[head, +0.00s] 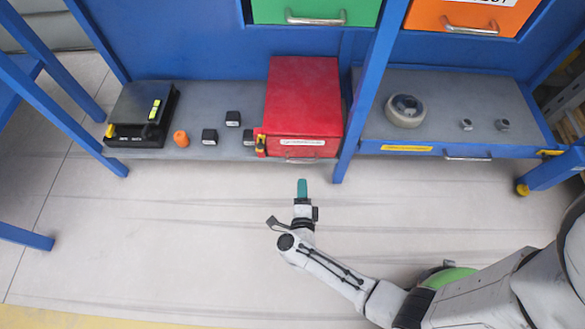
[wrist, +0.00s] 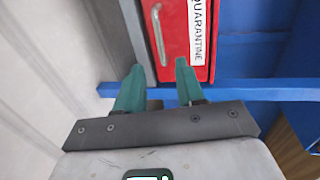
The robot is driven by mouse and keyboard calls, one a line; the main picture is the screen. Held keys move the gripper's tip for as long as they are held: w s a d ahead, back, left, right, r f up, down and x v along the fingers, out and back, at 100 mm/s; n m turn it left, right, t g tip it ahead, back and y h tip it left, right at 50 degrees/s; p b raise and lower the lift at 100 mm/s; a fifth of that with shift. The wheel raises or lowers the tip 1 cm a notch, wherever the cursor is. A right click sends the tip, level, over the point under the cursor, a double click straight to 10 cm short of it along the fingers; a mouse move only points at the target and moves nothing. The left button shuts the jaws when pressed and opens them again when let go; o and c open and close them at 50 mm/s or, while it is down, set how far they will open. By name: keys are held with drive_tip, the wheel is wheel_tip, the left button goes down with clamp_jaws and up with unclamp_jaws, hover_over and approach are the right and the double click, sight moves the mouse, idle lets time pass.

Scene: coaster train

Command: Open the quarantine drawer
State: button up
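The quarantine drawer is a red box (head: 303,95) on the grey lower shelf, with a white label and a metal handle (head: 301,160) low on its front. It looks shut. In the wrist view its red front (wrist: 176,22) shows with the label "QUARANTINE" (wrist: 198,32) and the handle (wrist: 158,35). My gripper (head: 302,181) is in front of the drawer, a little apart from the handle. In the wrist view my gripper (wrist: 159,68) has its two green fingers spread, with nothing between them. The handle lies ahead of the gap between the fingertips.
Left of the red box are small black cubes (head: 209,136), an orange piece (head: 181,139) and a black device (head: 140,117). A blue post (head: 365,95) stands close on its right. A tape roll (head: 404,111) sits further right. The floor in front is clear.

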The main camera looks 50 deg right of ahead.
drive_tip(key=b+x, duration=0.3)
drive_tip(key=x, duration=0.7)
drive_tip(key=shift+d+f, duration=0.2)
drive_tip(key=shift+d, duration=0.25)
drive_tip(key=shift+w, duration=0.1)
clamp_jaws()
